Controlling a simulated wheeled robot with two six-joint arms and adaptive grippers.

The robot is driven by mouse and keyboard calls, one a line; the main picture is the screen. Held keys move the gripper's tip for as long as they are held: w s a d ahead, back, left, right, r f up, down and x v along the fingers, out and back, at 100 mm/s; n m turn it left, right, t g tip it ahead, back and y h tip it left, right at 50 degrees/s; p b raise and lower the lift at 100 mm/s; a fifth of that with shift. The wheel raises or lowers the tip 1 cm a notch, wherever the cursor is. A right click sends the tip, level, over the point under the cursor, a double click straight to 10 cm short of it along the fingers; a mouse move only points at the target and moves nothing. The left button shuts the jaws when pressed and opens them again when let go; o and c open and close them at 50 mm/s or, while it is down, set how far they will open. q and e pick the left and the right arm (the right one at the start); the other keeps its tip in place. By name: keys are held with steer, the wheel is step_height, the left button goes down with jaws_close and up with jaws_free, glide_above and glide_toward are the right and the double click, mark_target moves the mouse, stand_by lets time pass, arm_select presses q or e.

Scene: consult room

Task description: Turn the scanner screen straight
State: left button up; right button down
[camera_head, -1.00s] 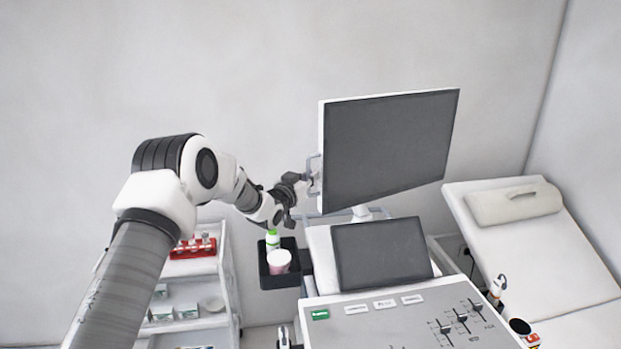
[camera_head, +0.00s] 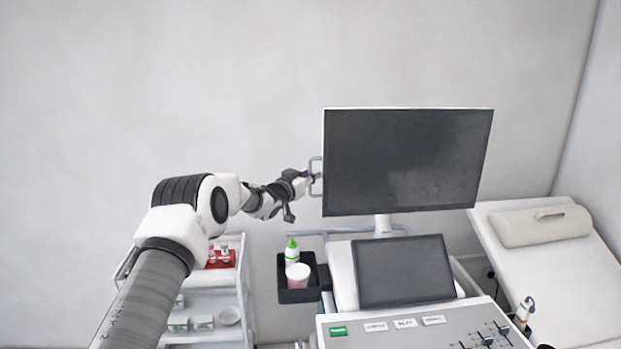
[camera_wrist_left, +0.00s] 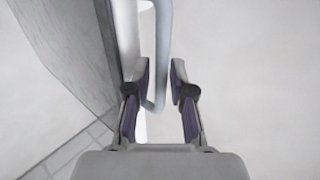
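The scanner screen (camera_head: 408,160), dark with a white rim, stands above the console and faces me nearly square on. Its left edge carries a pale bracket handle (camera_head: 312,176). My left gripper (camera_head: 306,181) is at this handle, left of the screen. In the left wrist view the handle bar (camera_wrist_left: 162,45) runs between the fingertips of my left gripper (camera_wrist_left: 160,88), nearer the left finger. The fingers stand apart with a gap on the right, so they are open around the bar. The screen (camera_wrist_left: 65,60) fills the left of that view. My right gripper is not in view.
A smaller tilted touch panel (camera_head: 403,270) and control console (camera_head: 420,328) sit below the screen. A black holder (camera_head: 298,295) with a green-capped bottle (camera_head: 292,252) and pink cup (camera_head: 298,275) is below my arm. A white trolley (camera_head: 243,290) stands left, a couch (camera_head: 560,275) right.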

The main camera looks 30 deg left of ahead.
arm_select(q)
steer(key=s, duration=1.2)
steer(key=shift+a, duration=0.1)
